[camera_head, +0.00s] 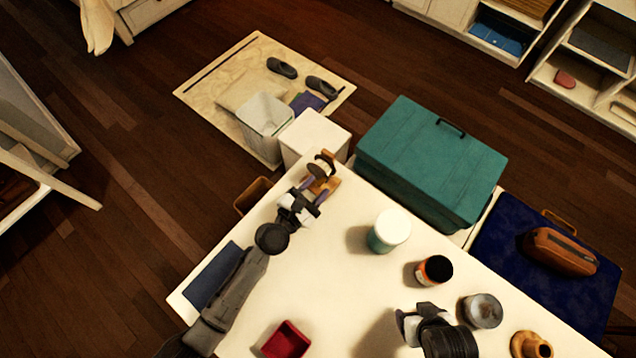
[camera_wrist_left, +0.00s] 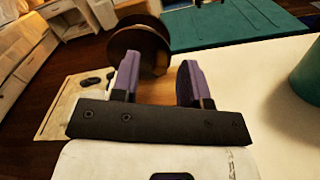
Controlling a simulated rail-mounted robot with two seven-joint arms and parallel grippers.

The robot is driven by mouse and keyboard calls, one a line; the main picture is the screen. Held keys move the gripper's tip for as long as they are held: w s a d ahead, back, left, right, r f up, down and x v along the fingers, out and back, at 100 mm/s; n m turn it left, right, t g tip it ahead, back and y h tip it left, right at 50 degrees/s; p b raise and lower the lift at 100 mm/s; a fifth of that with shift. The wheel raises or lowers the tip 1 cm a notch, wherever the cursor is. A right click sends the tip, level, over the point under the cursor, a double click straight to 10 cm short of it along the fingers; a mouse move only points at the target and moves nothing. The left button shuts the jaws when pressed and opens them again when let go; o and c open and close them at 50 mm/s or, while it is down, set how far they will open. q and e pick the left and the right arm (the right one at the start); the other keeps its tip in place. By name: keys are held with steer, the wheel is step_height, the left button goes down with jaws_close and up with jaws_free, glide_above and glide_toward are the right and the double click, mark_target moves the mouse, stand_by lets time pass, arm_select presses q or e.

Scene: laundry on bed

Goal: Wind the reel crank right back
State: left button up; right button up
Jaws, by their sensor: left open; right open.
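The reel (camera_head: 321,165) stands at the far left corner of the white table, on a wooden base (camera_head: 326,185). In the left wrist view the reel shows as a dark brown disc (camera_wrist_left: 138,40) just beyond my fingers. My left gripper (camera_head: 314,184) is open at the reel, its purple fingers pointing toward it. In the wrist view the gap between the fingers (camera_wrist_left: 158,75) shows wood-coloured surface. I cannot make out the crank handle or whether a finger touches the reel. My right gripper (camera_head: 408,318) is open and empty over the table's near side.
A white-lidded jar (camera_head: 389,230), an orange-black jar (camera_head: 434,270), a grey tin (camera_head: 482,310) and a red box (camera_head: 286,340) stand on the white table (camera_head: 330,270). A teal chest (camera_head: 430,160) stands behind it. White bins (camera_head: 315,135) stand beyond the reel.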

arm_select(q)
steer(key=shift+w+d, duration=0.3)
steer(key=shift+w, duration=0.2)
jaws_close()
